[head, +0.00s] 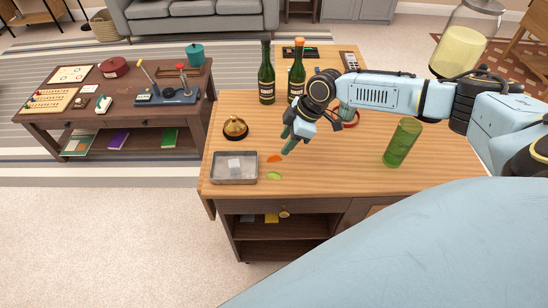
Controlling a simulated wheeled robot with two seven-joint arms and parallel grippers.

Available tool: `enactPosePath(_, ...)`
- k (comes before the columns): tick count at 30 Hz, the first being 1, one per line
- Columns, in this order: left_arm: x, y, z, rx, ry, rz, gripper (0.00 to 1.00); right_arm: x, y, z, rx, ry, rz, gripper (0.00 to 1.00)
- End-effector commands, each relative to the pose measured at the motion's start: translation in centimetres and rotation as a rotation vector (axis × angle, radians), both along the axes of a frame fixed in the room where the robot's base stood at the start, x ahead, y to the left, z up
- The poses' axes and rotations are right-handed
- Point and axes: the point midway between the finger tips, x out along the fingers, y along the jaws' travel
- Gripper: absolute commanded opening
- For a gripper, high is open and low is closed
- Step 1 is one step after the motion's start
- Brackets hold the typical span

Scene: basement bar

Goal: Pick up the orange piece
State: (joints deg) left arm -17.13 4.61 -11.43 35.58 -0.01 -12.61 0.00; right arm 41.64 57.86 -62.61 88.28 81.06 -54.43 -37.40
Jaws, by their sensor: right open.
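The orange piece (274,158) is a small orange wedge lying on the wooden table (340,188), right of a metal tray. A green lime piece (274,176) lies just in front of it. My right gripper (287,145) reaches in from the right and points down, its fingertips just above and right of the orange piece. It is open, and no object shows between its fingers. I cannot tell whether a fingertip touches the table. My left gripper is not in view.
The metal tray (234,180) holds a white item. A brass bell (235,127) stands behind it. Two dark bottles (266,80) stand at the back, and a green glass (402,143) is at right. The table front between tray and glass is mostly clear.

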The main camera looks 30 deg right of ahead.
Motion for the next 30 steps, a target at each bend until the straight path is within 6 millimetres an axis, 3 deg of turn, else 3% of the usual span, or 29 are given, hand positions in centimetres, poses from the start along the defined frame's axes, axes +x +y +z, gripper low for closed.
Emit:
enactPosePath(12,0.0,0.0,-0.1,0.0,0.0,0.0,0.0,0.9,2.4,-4.3,0.001,-0.001,0.0,0.43)
enactPosePath(21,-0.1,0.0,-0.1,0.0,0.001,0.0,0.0,0.9,2.5,-4.7,0.0,-0.002,0.001,0.42)
enactPosePath(30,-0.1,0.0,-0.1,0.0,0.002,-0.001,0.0,0.9,2.5,-4.7,0.001,-0.001,0.001,0.02)
